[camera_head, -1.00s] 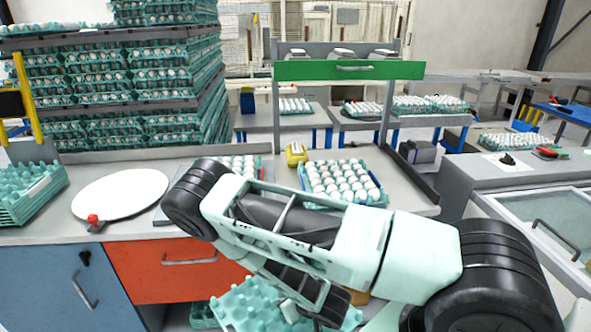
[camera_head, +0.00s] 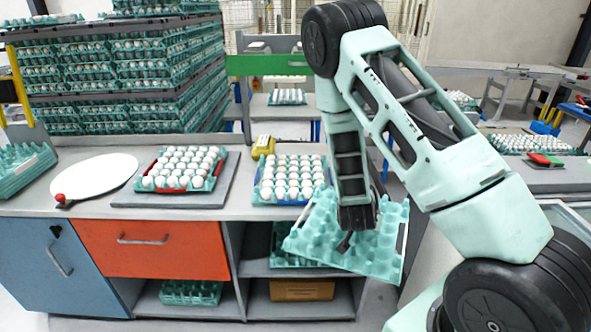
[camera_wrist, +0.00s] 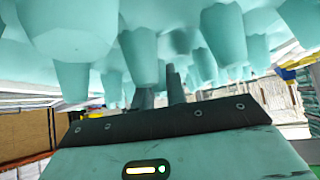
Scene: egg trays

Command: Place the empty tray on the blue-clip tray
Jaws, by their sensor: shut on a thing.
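My gripper (camera_head: 346,238) is shut on the edge of an empty teal egg tray (camera_head: 385,248), held tilted in front of the counter's right part. In the wrist view the tray's cups (camera_wrist: 75,40) fill the top, and my gripper's dark fingers (camera_wrist: 172,88) reach up among them. The blue-clip tray (camera_head: 262,198), full of white eggs and with blue at its sides, sits on the counter just left of my gripper. The held tray overlaps its lower right corner in the picture; I cannot tell whether they touch.
A red-clip tray (camera_head: 150,187) of eggs lies on a grey board (camera_head: 128,198) to the left. A white round plate (camera_head: 95,178) and a yellow device (camera_head: 263,147) are on the counter. Teal trays (camera_head: 190,293) and a brown box (camera_head: 303,290) are in the shelves below.

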